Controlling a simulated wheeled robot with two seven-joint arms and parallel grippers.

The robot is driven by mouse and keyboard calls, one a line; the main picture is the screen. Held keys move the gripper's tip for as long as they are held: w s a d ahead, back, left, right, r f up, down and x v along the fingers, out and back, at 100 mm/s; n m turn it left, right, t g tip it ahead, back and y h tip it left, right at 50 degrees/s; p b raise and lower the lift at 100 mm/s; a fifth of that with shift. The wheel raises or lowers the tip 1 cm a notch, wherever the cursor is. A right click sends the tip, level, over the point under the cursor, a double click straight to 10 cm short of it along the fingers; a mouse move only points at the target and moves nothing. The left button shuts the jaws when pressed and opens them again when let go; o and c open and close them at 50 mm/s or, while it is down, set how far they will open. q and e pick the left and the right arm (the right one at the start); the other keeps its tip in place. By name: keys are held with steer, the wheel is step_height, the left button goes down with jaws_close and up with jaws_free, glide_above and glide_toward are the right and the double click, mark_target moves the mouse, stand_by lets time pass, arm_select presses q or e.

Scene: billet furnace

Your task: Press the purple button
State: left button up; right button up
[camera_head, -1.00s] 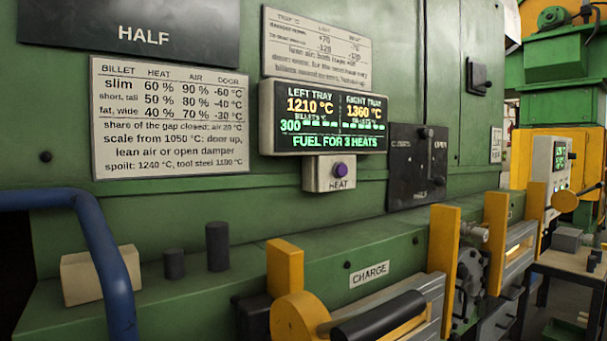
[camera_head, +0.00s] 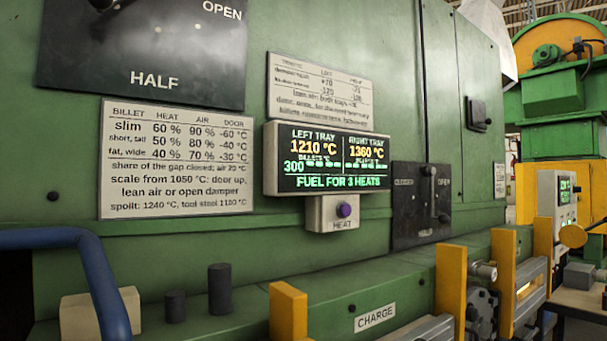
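The purple button (camera_head: 344,210) sits on a small pale box (camera_head: 325,222) labelled HEAT, on the green furnace wall. The box is directly below the lit display (camera_head: 326,160), which reads left tray 1210 °C, right tray 1360 °C and FUEL FOR 3 HEATS. Nothing touches or covers the button. Neither of my grippers shows in the head view.
A black lever panel (camera_head: 421,205) is right of the button; another black panel (camera_head: 140,50) is at upper left. A blue rail (camera_head: 85,255) curves at lower left. The ledge holds a cream block (camera_head: 85,318) and dark cylinders (camera_head: 220,289). Yellow posts (camera_head: 452,295) stand lower right.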

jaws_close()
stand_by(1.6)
